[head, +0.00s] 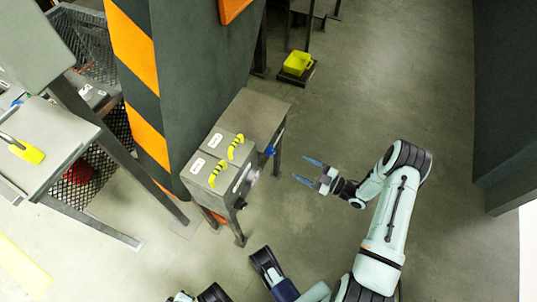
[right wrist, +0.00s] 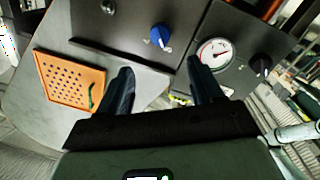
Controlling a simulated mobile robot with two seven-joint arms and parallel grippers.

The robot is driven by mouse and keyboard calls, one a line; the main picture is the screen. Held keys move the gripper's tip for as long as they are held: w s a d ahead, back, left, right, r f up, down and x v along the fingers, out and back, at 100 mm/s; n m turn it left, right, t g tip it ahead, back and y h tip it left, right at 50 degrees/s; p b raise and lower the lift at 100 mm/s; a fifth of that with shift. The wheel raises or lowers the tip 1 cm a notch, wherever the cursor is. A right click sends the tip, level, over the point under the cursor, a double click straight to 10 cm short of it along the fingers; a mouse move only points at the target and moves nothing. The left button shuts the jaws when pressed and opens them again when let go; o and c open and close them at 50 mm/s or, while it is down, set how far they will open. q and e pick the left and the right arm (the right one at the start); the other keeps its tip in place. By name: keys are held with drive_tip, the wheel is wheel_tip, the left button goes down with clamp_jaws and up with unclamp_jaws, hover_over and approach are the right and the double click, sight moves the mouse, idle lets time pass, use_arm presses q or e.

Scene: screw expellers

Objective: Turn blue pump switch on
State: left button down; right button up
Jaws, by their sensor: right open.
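The blue pump switch is a blue rotary knob (head: 270,150) on the right-facing side of a grey metal control box (head: 262,108). In the right wrist view the blue knob (right wrist: 159,36) shows on a dark panel with small white marks, between and beyond my fingertips. My right gripper (head: 309,172) is open and empty, to the right of the knob in the head view and apart from it. Its two dark blue fingers (right wrist: 160,67) are spread in the right wrist view. My left gripper is not visible; only parts of my left arm show at the bottom.
A pressure gauge (right wrist: 214,53) and a black knob (right wrist: 261,65) are on the neighbouring panel. Yellow handles (head: 236,147) stand on the box top. A striped pillar (head: 185,60) rises behind. A yellow object (head: 297,62) stands further back. Open floor lies right of the box.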

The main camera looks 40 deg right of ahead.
sight(271, 152)
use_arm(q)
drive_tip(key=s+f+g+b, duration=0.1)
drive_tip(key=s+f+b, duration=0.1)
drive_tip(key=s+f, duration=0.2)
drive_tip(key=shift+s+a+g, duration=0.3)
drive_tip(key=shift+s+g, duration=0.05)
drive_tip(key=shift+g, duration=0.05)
use_arm(e)
drive_tip(key=x, duration=1.1)
drive_tip(key=shift+w+a, duration=0.15)
drive_tip(key=shift+w, duration=0.2)
drive_tip(key=c, duration=1.1)
drive_tip(key=shift+o, duration=0.2)
